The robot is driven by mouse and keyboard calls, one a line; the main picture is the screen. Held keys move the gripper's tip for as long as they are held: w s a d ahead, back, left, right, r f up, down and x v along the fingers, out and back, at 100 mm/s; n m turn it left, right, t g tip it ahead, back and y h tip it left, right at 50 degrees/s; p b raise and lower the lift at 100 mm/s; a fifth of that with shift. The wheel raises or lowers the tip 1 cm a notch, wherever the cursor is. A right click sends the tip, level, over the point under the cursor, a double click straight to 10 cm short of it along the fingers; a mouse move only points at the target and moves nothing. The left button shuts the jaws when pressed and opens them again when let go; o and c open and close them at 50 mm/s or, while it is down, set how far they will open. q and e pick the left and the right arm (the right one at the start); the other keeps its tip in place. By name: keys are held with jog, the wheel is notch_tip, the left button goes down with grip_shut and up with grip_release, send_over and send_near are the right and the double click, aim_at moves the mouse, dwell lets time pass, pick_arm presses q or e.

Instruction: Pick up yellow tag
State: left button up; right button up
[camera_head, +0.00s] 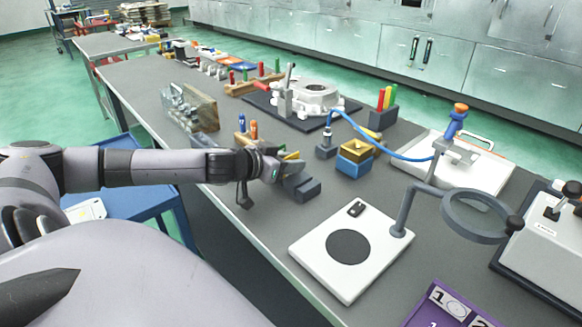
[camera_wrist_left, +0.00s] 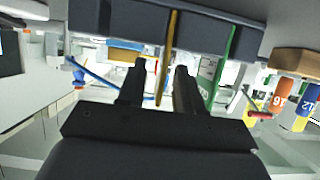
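The yellow tag (camera_wrist_left: 168,60) is a thin upright strip standing in a dark slotted holder (camera_wrist_left: 110,20), which spans the top of the left wrist view. My left gripper (camera_wrist_left: 161,75) is open, with one black finger on each side of the tag. The tag lies closer to the right finger in that view, and I cannot tell whether they touch. In the head view, my left gripper (camera_head: 279,168) is at the grey holder (camera_head: 304,190), and the yellow tag (camera_head: 291,155) shows just behind it. My right gripper is not in view.
A green tag (camera_wrist_left: 221,68) stands in the same holder, close beside the fingers. Numbered orange and blue pegs (camera_wrist_left: 284,95) are at the right. In the head view, a yellow and blue box (camera_head: 355,160), a white plate (camera_head: 318,262) and a magnifier ring (camera_head: 446,212) stand nearby.

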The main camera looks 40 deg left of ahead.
pick_arm(q)
jog(key=shift+p+x, duration=0.4)
jog(key=shift+x, duration=0.85)
grip_shut()
